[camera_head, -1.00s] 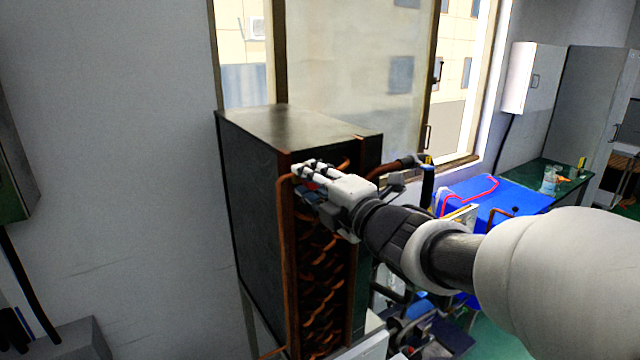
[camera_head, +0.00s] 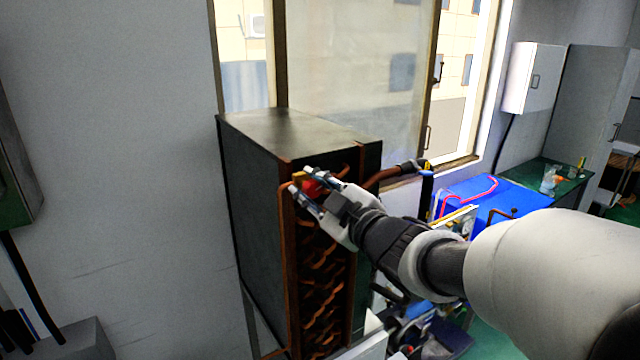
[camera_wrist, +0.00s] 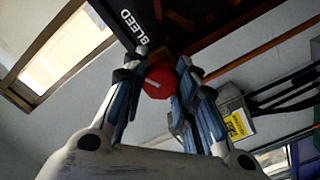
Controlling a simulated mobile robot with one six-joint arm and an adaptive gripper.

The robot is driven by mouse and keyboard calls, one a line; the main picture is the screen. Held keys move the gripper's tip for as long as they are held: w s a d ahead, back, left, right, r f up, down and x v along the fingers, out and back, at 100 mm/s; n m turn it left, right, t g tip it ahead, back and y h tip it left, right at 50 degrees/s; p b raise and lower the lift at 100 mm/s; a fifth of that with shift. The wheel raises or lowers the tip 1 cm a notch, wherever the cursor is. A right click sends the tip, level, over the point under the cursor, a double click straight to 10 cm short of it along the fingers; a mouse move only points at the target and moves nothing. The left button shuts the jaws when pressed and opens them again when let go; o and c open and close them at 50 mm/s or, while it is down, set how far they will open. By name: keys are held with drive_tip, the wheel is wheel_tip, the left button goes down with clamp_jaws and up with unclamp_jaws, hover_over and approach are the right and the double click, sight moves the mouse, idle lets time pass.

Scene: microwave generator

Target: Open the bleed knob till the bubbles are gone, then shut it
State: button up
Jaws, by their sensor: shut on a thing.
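The red bleed knob (camera_head: 312,187) is at the upper front of the dark cabinet with copper coils. In the wrist view the knob (camera_wrist: 159,80) shows as a red faceted disc with a pale mark, below a black plate lettered BLEED (camera_wrist: 138,22). My gripper (camera_head: 308,184) reaches it from the right, with one finger on each side. In the wrist view my gripper (camera_wrist: 160,78) is shut on the knob near its fingertips. No bubbles can be made out in these frames.
The cabinet (camera_head: 285,130) stands before a window. Copper coils (camera_head: 322,280) run down its front below my gripper. A copper pipe with a dark fitting (camera_head: 400,170) juts out to the right. A blue unit (camera_head: 490,195) stands further right.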

drive_tip(key=m+p, duration=0.2)
drive_tip(key=m, duration=0.2)
drive_tip(key=shift+m, duration=0.4)
idle(0.4)
drive_tip(key=o, duration=1)
drive_tip(key=shift+o, duration=0.2)
drive_tip(key=shift+d, duration=0.1)
drive_tip(key=v, duration=1.2)
